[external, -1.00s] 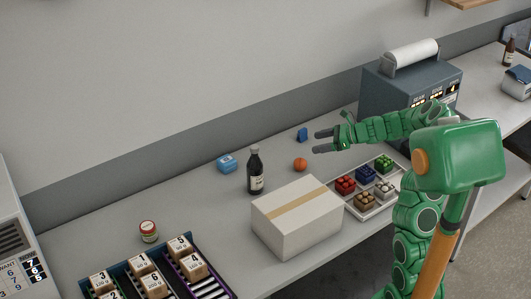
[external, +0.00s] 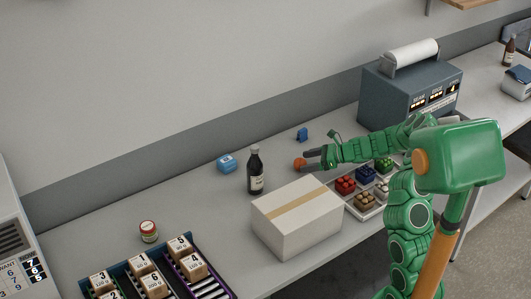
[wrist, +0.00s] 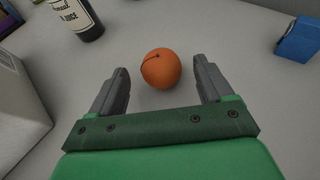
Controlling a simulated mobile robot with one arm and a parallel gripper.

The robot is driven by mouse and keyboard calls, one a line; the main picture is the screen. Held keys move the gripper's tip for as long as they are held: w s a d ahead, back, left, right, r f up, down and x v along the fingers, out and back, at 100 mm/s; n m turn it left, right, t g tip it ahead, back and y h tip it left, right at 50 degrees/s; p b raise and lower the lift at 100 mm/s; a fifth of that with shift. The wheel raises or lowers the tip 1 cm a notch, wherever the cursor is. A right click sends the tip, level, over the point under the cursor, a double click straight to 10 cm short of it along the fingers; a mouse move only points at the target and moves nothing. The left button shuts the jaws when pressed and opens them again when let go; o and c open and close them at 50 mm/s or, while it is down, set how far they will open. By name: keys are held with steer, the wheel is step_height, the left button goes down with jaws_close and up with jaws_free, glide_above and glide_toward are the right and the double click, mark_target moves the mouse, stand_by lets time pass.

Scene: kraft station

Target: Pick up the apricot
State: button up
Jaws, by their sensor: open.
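The apricot (external: 299,164) is a small round orange fruit on the grey table, between the dark bottle and my arm. In the wrist view the apricot (wrist: 161,69) lies just ahead of the fingertips, near the middle of the gap, with a short dark stem on top. My gripper (external: 309,159) is low over the table, right of the apricot. In the wrist view my gripper (wrist: 160,80) is open and empty, one grey finger on each side. Neither finger appears to touch the apricot. In the external view the fingers partly overlap the apricot's right side.
A cardboard box (external: 297,217) stands in front. A tray of coloured blocks (external: 352,211) is at front right. A small blue item (external: 302,134) stands behind.

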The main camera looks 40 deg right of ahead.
mark_target(300, 163)
steer(key=shift+x, duration=1.85)
steer(key=shift+f, duration=0.1)
steer(key=c, duration=1)
